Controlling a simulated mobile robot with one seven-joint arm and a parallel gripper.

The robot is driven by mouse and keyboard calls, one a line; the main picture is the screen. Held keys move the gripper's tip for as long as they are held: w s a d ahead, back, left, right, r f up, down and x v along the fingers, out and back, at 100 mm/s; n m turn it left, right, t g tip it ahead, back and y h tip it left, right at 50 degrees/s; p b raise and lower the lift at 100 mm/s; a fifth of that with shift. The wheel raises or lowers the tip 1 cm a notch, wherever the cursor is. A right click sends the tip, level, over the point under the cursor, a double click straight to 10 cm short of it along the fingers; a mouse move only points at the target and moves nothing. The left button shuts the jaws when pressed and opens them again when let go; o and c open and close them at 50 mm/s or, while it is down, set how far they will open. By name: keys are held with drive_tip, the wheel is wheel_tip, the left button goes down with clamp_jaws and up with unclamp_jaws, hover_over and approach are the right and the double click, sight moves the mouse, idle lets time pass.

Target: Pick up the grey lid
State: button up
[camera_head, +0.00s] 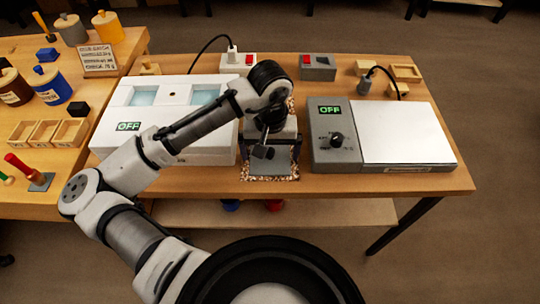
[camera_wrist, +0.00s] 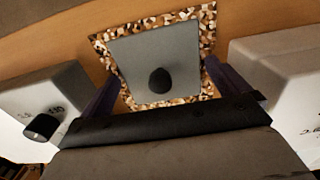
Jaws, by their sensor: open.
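The grey lid (camera_wrist: 185,45) is a flat square plate with a round black knob (camera_wrist: 160,80). It lies on a brown-and-white speckled square (camera_wrist: 207,30), whose edge shows around it. In the head view the lid (camera_head: 268,168) is near the front middle of the bench, partly hidden by my arm. My gripper (camera_head: 269,152) is above the lid, pointing down. In the wrist view my gripper (camera_wrist: 160,72) is open, with one dark finger to each side of the lid and knob. Nothing is held; I cannot tell whether the fingers touch the lid.
A white unit with two windows (camera_head: 115,142) stands left of the lid. A grey box with a dial and white plate (camera_head: 345,160) stands close on the right. Switch boxes (camera_head: 318,68) are behind. The left table (camera_head: 60,185) holds jars and trays.

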drive_tip(key=shift+c, duration=0.3)
drive_tip(key=c, duration=0.7)
drive_tip(key=shift+o, duration=0.2)
drive_tip(key=shift+r, duration=0.1)
